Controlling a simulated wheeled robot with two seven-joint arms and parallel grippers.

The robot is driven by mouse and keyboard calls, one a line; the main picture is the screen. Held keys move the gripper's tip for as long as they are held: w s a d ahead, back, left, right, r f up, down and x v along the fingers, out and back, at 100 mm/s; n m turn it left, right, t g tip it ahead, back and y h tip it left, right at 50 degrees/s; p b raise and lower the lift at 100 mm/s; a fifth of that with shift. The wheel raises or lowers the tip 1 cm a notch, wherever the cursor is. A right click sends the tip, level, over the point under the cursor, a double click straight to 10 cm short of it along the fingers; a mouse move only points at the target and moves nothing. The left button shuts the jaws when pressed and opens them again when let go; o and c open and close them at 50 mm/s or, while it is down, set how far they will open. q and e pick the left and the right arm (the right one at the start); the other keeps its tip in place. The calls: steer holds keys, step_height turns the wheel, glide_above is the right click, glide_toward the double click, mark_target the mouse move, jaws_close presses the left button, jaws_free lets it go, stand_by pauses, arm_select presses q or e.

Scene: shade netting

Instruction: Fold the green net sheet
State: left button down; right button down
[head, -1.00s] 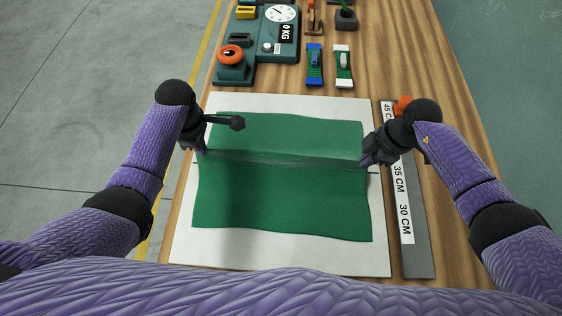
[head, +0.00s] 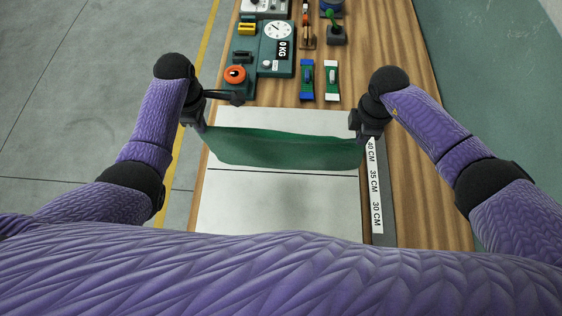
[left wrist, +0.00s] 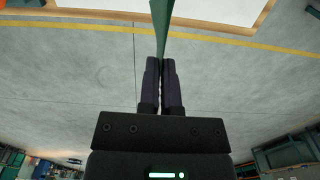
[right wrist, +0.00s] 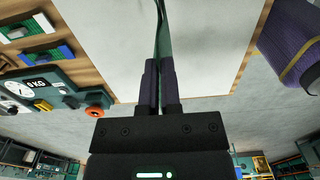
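The green net sheet (head: 280,150) hangs between my two grippers in the head view, over the far half of the white board (head: 270,205). My left gripper (head: 204,124) is shut on its left end. In the left wrist view the sheet (left wrist: 161,25) runs edge-on from between the closed fingers (left wrist: 161,62). My right gripper (head: 362,134) is shut on the right end. In the right wrist view the sheet (right wrist: 161,35) comes out between the closed fingers (right wrist: 160,65). I cannot tell how far its lower edge is from the board.
A ruler strip (head: 378,195) lies along the board's right side. A teal scale (head: 264,50), a blue-ended clip (head: 307,80) and a white-ended clip (head: 331,80) lie beyond the board on the wooden table (head: 410,150). The near half of the board is bare.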

steer(key=shift+r, duration=0.45)
